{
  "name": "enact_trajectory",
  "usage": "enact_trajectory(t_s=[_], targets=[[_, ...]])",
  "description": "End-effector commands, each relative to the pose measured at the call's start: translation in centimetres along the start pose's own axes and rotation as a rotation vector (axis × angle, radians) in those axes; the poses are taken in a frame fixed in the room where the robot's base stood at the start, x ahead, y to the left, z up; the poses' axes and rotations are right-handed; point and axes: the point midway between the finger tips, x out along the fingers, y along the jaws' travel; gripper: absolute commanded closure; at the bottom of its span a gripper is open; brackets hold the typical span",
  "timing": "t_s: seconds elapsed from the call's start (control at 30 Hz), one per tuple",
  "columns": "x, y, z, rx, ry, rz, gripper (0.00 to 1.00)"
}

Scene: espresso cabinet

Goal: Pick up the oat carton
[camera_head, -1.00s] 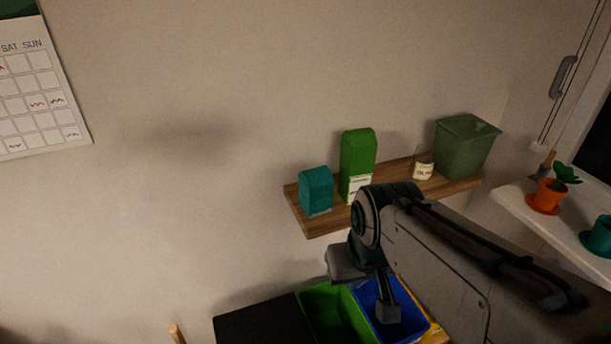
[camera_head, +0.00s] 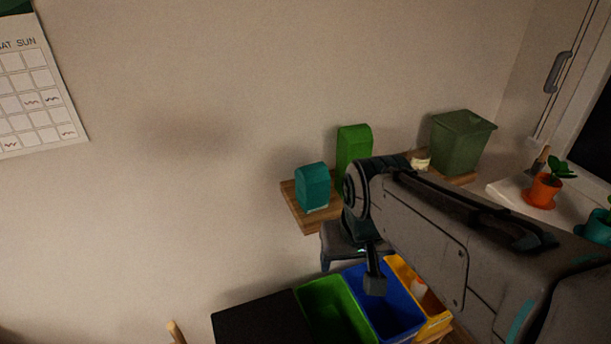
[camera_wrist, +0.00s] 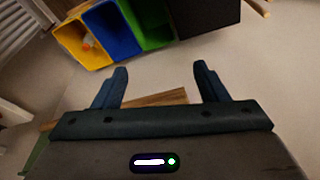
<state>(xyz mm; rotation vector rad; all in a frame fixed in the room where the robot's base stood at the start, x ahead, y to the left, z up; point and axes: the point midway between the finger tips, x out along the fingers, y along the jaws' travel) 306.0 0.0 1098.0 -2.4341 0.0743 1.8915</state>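A tall green carton (camera_head: 353,148) stands upright on the wooden wall shelf (camera_head: 303,214), its lower part hidden by my arm. A shorter teal carton (camera_head: 312,187) stands to its left near the shelf's left end. No readable label shows which one is the oat carton. My gripper (camera_wrist: 160,79) is open and empty in the wrist view, with the edge of the shelf (camera_wrist: 160,98) showing between and behind its fingers. Neither carton shows in the wrist view. In the head view, the gripper's body is below the shelf's front, and its fingers are largely hidden.
A small labelled jar (camera_head: 420,161) and a dark green translucent bin (camera_head: 461,142) stand on the shelf's right. Below are green (camera_head: 331,312), blue (camera_head: 388,305) and yellow (camera_head: 431,308) bins beside a black surface (camera_head: 262,322). A windowsill with potted plants (camera_head: 545,190) is at right.

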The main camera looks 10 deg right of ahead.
Motion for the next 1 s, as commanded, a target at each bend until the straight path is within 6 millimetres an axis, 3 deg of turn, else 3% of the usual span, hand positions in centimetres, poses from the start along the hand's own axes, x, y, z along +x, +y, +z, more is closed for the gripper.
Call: enact_trajectory(t_s=[0.03, 0.07, 0.43, 0.8, 1.0], targets=[[-0.7, -0.1, -1.5, 0.043, -0.010, 0.004, 0.19], [-1.0, -0.2, -2.5, 0.076, -0.018, 0.006, 0.11], [-3.3, -1.2, -14.6, 0.529, -0.102, 0.052, 0.11], [-2.0, -1.7, -25.0, 0.967, -0.173, 0.119, 0.11], [-0.7, -1.8, -28.5, 1.147, -0.198, 0.152, 0.11]])
